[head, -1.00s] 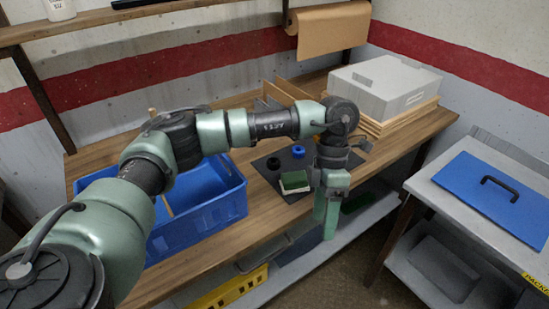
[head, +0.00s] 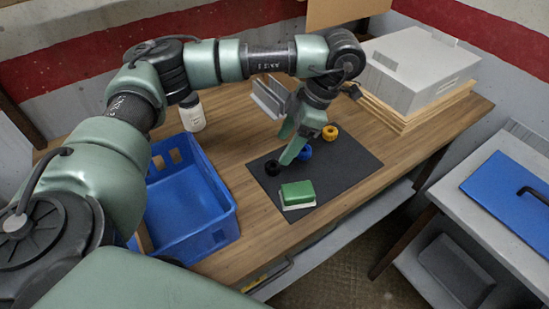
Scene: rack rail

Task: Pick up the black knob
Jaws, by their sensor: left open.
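The black knob (head: 273,167) lies on the dark mat (head: 341,166) at its left part, on the wooden table. My left gripper (head: 289,158) reaches down from the upper right, with its fingertips just to the right of the black knob and above the mat. It is open, and nothing shows between its fingers. A blue knob (head: 305,152) is partly hidden behind the gripper. A yellow-orange knob (head: 330,132) sits farther back on the mat. My right gripper is not in view.
A green block with a pale base (head: 298,194) lies at the mat's front. A blue crate (head: 200,236) stands to the left, a white bottle (head: 192,112) behind it. A grey metal rail (head: 270,97) stands behind the mat. A grey box (head: 414,70) rests on boards at the right.

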